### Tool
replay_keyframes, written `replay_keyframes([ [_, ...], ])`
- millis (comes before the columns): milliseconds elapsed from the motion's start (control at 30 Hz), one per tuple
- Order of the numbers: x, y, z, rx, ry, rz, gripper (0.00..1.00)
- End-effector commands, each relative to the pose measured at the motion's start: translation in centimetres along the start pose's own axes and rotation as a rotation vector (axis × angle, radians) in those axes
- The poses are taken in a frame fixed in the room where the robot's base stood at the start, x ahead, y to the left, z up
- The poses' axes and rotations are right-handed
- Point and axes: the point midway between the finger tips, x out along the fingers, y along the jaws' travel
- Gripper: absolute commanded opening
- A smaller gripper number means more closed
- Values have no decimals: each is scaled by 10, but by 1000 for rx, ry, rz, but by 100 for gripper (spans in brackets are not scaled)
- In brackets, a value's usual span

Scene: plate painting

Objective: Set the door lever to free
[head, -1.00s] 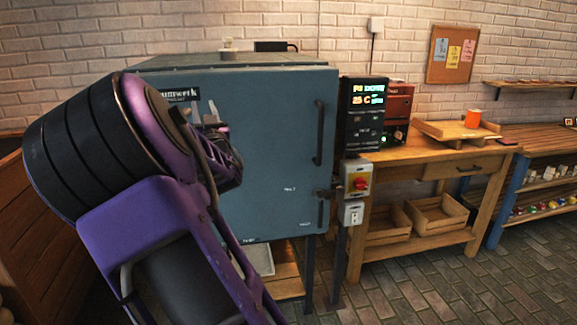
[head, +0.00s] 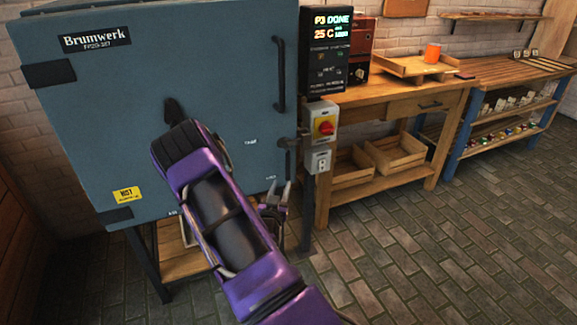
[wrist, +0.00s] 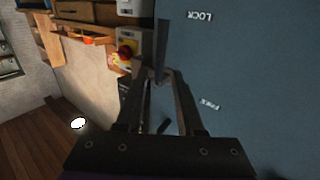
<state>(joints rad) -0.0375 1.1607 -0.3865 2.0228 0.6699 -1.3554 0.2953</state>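The door lever (wrist: 162,45) is a dark bar on the blue-grey kiln door (head: 130,90). In the wrist view it points toward the LOCK label (wrist: 200,15), away from the FREE label (wrist: 210,104). That view is upside down, so the lever hangs downward. In the head view, the lever's dark mount (head: 290,143) shows at the door's right edge. My gripper (head: 276,197) is in front of the door's lower right, just below that mount. In the wrist view my gripper (wrist: 165,74) has its fingers apart, with their tips near the lever's base. Contact cannot be told.
A post beside the door carries a control panel (head: 328,50) reading P3 DONE, 25 C, and a red-and-yellow switch (head: 324,127). A fixed door handle (head: 281,60) stands above. A wooden bench (head: 395,103) is to the right. The brick floor in front is clear.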

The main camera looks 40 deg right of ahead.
Motion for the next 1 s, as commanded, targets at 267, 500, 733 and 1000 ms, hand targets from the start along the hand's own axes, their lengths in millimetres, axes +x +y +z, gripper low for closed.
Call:
replay_keyframes([
  [267,63,0,0,2,3,0,37],
  [500,103,0,0,1,1,-1,37],
  [733,117,0,-1,1,1,-1,37],
  [1000,118,0,-1,0,1,-1,33],
])
